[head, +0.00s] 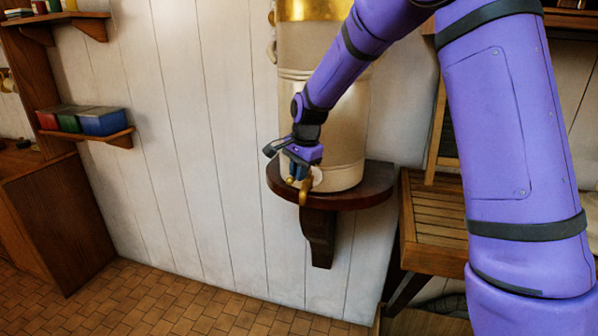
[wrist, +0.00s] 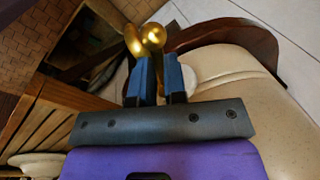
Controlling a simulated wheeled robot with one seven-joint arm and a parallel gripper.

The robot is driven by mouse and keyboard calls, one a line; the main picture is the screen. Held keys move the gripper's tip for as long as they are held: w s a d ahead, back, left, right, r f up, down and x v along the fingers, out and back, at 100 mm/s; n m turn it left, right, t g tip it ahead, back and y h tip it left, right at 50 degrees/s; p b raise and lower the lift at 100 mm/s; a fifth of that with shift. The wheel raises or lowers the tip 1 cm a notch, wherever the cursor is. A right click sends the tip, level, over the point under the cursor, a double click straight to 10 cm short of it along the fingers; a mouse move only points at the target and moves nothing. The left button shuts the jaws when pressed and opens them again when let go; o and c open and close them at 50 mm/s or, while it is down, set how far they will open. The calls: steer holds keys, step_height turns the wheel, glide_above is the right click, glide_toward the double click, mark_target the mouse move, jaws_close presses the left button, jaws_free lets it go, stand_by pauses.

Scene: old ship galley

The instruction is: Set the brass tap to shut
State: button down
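The brass tap (head: 303,193) is low on the front of a large cream urn (head: 345,120), with its spout hanging past the shelf edge. In the wrist view a round brass knob (wrist: 154,37) and a curved brass part (wrist: 133,42) lie just beyond my fingertips. My gripper (head: 297,172) is at the tap; its two blue fingers (wrist: 160,62) stand a narrow gap apart, right behind the knob. I cannot tell whether they touch or grip the brass. The fingers hide part of the tap, so its handle setting is unclear.
The urn stands on a dark rounded wall shelf (head: 375,187) with a bracket below. A slatted wooden bench (head: 437,210) is to the right. At left a small shelf (head: 122,140) holds coloured boxes (head: 100,122). The tiled floor (head: 180,300) is clear in front.

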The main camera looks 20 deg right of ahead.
steer(key=shift+w+a+m, duration=0.1)
steer(key=shift+a+m, duration=0.05)
steer(key=shift+m, duration=0.15)
steer(key=shift+w+a+m, duration=0.15)
steer(key=shift+w+m, duration=0.15)
steer(key=shift+m, duration=0.7)
steer(key=shift+w+d+m+h, duration=0.1)
steer(key=shift+w+m+h, duration=0.35)
steer(key=shift+m, duration=1.2)
steer(key=shift+w+d+m+h, duration=0.1)
steer(key=shift+w+m+h, duration=0.4)
steer(key=shift+m, duration=1.2)
steer(key=shift+w+m+h, duration=0.15)
steer(key=shift+w+m, duration=0.55)
steer(key=shift+m, duration=0.95)
steer(key=c, duration=1.2)
jaws_free()
steer(key=shift+o, duration=0.2)
